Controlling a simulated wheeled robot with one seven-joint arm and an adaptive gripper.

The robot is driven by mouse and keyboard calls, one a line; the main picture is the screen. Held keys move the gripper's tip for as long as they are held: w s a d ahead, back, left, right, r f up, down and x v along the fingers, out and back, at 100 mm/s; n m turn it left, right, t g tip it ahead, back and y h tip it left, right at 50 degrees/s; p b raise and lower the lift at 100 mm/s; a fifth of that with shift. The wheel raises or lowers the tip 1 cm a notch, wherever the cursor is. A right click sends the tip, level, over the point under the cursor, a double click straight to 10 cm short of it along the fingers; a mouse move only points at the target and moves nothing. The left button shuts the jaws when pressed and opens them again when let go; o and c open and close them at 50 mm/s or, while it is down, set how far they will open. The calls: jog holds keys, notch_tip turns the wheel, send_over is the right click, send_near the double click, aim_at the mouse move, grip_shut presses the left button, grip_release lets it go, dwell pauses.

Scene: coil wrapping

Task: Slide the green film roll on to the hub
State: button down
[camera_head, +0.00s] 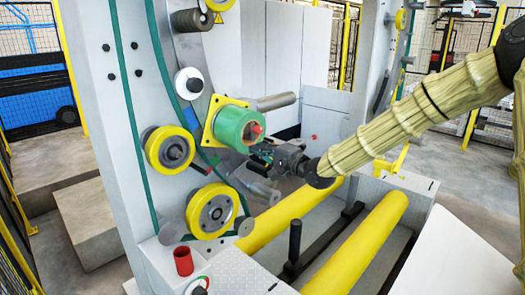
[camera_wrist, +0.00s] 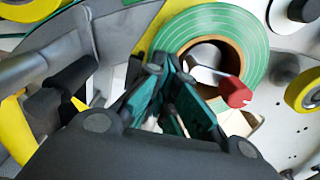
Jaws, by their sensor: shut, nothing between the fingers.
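The green film roll (camera_head: 232,129) is mounted on the machine's front, with its back towards a yellow plate (camera_head: 211,119). In the wrist view the roll (camera_wrist: 257,44) shows pale rings and a brown core. A red-tipped part (camera_head: 257,129), seemingly the hub's end, sticks out through the core; its red knob also shows in the wrist view (camera_wrist: 235,92). The roll appears to be around the hub; how tightly it seats is hidden. My gripper (camera_head: 254,153) is shut and empty, just below and right of the roll. Its teal fingers (camera_wrist: 167,75) overlap the roll's lower-left edge in the wrist view; contact is unclear.
A grey cylinder (camera_head: 276,101) juts out behind the roll. Yellow-rimmed wheels (camera_head: 168,149) and (camera_head: 212,211) lie left and below, with a green band running past them. Yellow rollers (camera_head: 367,240), a black upright handle (camera_head: 295,241) and a red cup (camera_head: 183,261) are lower down.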

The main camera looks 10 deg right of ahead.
jog(key=s+d+r+m+h+b, duration=0.1)
jog(key=s+d+b, duration=0.3)
jog(key=s, duration=0.9)
jog(key=d, duration=0.3)
jog(key=shift+t+h, duration=0.3)
jog(key=shift+t, duration=0.1)
jog(key=p+x, duration=0.1)
jog(key=x, duration=0.3)
jog(key=p+x, duration=0.2)
jog(key=x, duration=0.2)
jog(key=p+x, duration=0.2)
jog(key=x, duration=0.2)
jog(key=shift+w+a+r, duration=0.1)
jog(key=shift+w+r, duration=0.15)
jog(key=shift+w, duration=0.05)
jog(key=shift+w+a+f, duration=0.1)
jog(key=shift+w+a, duration=0.2)
jog(key=shift+w, duration=0.25)
